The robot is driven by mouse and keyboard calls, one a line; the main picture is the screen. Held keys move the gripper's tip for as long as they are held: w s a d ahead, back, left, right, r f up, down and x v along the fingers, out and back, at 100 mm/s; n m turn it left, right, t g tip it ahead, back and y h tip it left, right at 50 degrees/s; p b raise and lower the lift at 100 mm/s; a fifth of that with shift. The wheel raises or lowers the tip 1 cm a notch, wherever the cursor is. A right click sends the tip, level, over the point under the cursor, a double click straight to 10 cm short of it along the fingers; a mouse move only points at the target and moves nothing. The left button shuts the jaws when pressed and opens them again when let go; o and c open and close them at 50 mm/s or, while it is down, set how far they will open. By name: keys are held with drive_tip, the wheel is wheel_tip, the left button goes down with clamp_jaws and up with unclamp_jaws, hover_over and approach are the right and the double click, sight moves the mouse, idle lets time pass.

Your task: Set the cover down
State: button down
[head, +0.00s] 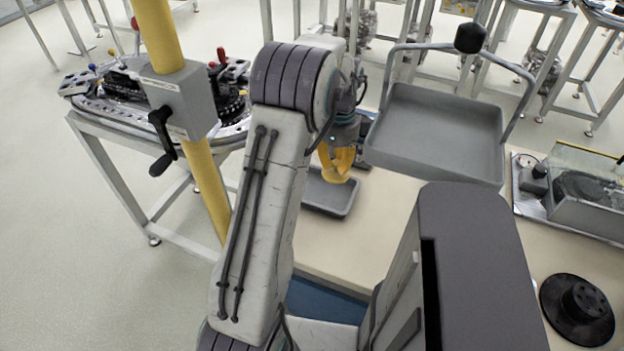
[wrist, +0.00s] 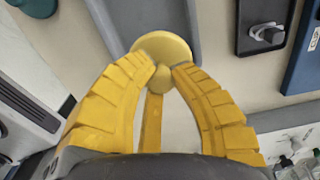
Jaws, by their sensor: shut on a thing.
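My gripper (head: 338,165) has yellow fingers and hangs over the worktop, behind my arm in the head view. In the wrist view my gripper (wrist: 164,68) is shut on a round, pale yellow cover (wrist: 170,45). The cover's disc lies beyond the fingertips, and a small rounded part of it shows between them. In the head view I cannot tell the cover from the yellow fingers. A shallow grey tray (head: 318,197) lies on the worktop below my gripper. In the wrist view the tray (wrist: 183,14) shows past the cover, at the top. I cannot tell the height of the cover above it.
A grey pan (head: 440,125) with a bent handle and black knob stands right of my gripper. A glass-sided box (head: 585,185) and a black flanged disc (head: 577,310) are farther right. A yellow post (head: 205,185) stands left. The cream worktop (head: 372,225) has bare room near the tray.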

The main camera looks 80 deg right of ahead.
drive_tip(key=w+f, duration=0.1)
drive_tip(key=w, duration=0.1)
drive_tip(key=w+f, duration=0.1)
drive_tip(key=w, duration=0.1)
drive_tip(key=w+f, duration=0.1)
drive_tip(key=shift+w+d+f, duration=0.25)
drive_tip(key=shift+w, duration=0.15)
drive_tip(key=shift+f+p, duration=0.4)
drive_tip(key=shift+f, duration=1.65)
drive_tip(key=shift+f, duration=0.15)
drive_tip(key=c, duration=1.2)
unclamp_jaws()
drive_tip(key=shift+o, duration=0.2)
wheel_tip(320, 180, up, 12)
drive_tip(key=shift+r, duration=0.2)
